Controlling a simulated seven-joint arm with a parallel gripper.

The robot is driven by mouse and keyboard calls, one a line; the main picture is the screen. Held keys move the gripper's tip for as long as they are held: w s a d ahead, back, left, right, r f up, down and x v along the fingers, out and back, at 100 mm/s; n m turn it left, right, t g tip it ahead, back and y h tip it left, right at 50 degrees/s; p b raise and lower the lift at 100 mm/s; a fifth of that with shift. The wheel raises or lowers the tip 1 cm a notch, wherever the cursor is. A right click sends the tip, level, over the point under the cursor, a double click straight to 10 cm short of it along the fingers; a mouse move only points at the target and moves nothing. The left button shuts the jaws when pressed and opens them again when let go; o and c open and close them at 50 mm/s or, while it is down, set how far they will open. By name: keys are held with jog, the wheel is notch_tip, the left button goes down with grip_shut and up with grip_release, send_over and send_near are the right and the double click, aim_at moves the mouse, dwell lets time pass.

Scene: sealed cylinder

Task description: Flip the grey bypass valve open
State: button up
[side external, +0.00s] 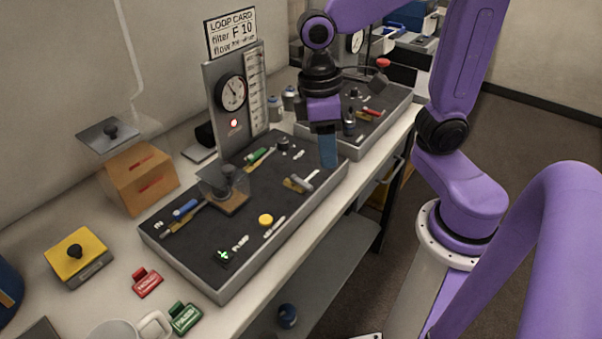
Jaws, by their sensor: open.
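The grey valve lever (305,181) sits on the near right part of the dark panel (200,258), beside a short yellow strip. Its small label is unreadable at this size. My gripper (328,155) points down above the panel's right end, just up and right of the grey lever in the picture. It is open and empty, seen nearly edge-on, so the gap between the fingers hardly shows. It appears apart from the lever, though its exact height is hard to judge.
The panel also carries a blue-handled valve (185,208), a green-handled valve (257,155), a clear cover (223,181), a yellow button (265,219) and a green-marked switch (224,256). A gauge board (233,92) stands behind. A second panel (392,105) lies beyond my gripper.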

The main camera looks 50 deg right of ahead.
jog(key=w+d+r+m+g, duration=0.2)
jog(key=w+r+m+g, duration=0.15)
jog(key=w+m, duration=0.7)
jog(key=n+y, duration=0.1)
jog(key=n, duration=0.1)
send_near(305, 183)
jog(key=shift+t, duration=0.25)
jog(key=x, duration=0.7)
jog(key=shift+s+f, duration=0.2)
jog(key=shift+s, duration=0.05)
jog(key=shift+c, duration=0.3)
jog(key=shift+n, duration=0.25)
grip_shut()
